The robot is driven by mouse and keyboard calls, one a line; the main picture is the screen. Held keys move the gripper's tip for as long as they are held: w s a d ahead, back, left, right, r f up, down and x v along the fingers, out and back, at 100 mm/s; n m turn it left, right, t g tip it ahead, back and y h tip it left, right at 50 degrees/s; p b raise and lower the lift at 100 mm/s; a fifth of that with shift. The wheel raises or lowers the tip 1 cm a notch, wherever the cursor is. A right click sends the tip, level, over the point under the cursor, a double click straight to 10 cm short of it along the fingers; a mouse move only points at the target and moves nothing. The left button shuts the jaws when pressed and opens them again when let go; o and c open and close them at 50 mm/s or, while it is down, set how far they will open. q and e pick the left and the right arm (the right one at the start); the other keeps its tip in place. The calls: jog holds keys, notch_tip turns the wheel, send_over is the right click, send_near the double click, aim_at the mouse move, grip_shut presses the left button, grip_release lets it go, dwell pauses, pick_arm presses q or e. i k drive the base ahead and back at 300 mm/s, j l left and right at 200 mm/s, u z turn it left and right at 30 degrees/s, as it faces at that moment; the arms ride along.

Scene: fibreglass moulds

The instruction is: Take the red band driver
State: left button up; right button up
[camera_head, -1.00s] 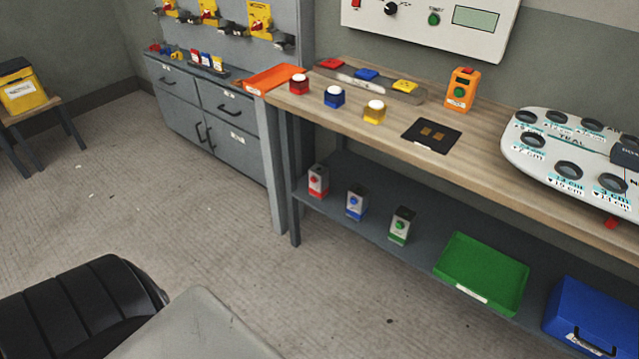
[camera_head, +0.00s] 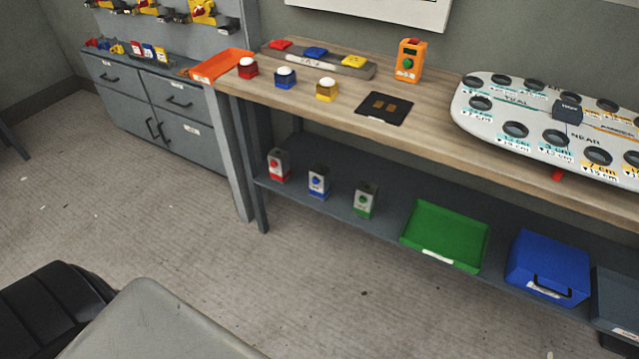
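I cannot pick out a red band driver for certain. Yellow tools or holders with red and black parts (camera_head: 202,12) hang on the grey wall panel at the upper left, cut off by the top edge and too small to tell bands. Small red, blue and yellow items (camera_head: 148,53) stand on the grey drawer cabinet (camera_head: 160,110) below. Neither of my grippers is in view.
A wooden bench (camera_head: 440,130) holds red, blue and yellow white-topped pots, an orange tray (camera_head: 222,66), an orange device (camera_head: 409,62) and a white board (camera_head: 490,122). Its lower shelf holds small boxes, a green tray (camera_head: 445,235) and a blue case (camera_head: 547,265).

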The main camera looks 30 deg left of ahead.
aim_at(281, 173)
jog(key=u, duration=1.25)
jog(key=i+j, duration=0.1)
jog(key=i, duration=1.55)
jog(key=l+z, duration=0.05)
